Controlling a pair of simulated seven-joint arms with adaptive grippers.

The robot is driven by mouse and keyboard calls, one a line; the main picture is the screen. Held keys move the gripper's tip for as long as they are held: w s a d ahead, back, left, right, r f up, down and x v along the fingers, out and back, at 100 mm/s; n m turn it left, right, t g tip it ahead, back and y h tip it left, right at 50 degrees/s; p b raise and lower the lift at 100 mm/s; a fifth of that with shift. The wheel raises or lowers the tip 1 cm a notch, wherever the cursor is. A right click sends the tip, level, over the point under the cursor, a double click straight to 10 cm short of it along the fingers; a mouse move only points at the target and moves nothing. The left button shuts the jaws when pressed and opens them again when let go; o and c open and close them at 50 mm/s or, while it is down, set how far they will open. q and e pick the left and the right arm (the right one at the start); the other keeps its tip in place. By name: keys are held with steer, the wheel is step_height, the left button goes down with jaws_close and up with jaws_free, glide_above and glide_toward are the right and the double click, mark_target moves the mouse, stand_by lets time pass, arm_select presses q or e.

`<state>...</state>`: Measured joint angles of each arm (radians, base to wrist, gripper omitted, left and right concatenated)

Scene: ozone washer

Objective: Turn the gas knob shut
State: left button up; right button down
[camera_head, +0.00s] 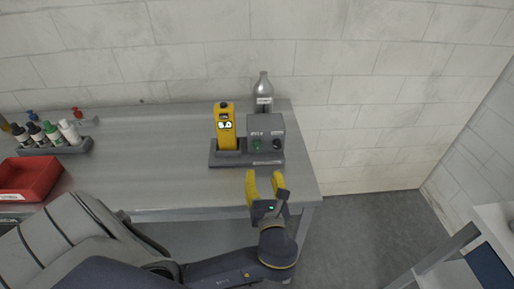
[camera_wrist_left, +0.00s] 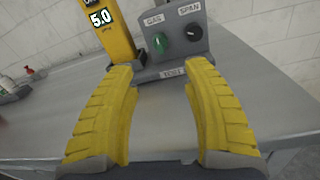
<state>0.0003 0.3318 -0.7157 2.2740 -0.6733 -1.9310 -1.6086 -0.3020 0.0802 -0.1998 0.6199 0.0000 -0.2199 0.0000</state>
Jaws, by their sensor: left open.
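The green gas knob (camera_head: 258,144) is on the front of a grey box (camera_head: 266,127) on the table. In the left wrist view the knob (camera_wrist_left: 161,43) sits under a label reading GAS, left of a black knob (camera_wrist_left: 194,33) labelled SPAN. My left gripper (camera_head: 265,176) is open and empty, in front of the box at the table's front edge. In the left wrist view its yellow fingers (camera_wrist_left: 163,75) are spread, with the knob beyond and between them, apart from both. My right gripper is not in view.
A yellow meter (camera_head: 225,127) reading 5.0 stands left of the box on the same dark base (camera_head: 228,160). A silver gas bottle (camera_head: 263,86) stands behind. Several small bottles in a rack (camera_head: 83,146) and a red tray (camera_head: 59,169) are at left. The table (camera_head: 158,170) is clear between.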

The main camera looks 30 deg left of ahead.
mark_target(258, 150)
arm_select(q)
steer(key=x, duration=1.3)
steer(key=shift+a, duration=0.1)
jaws_close()
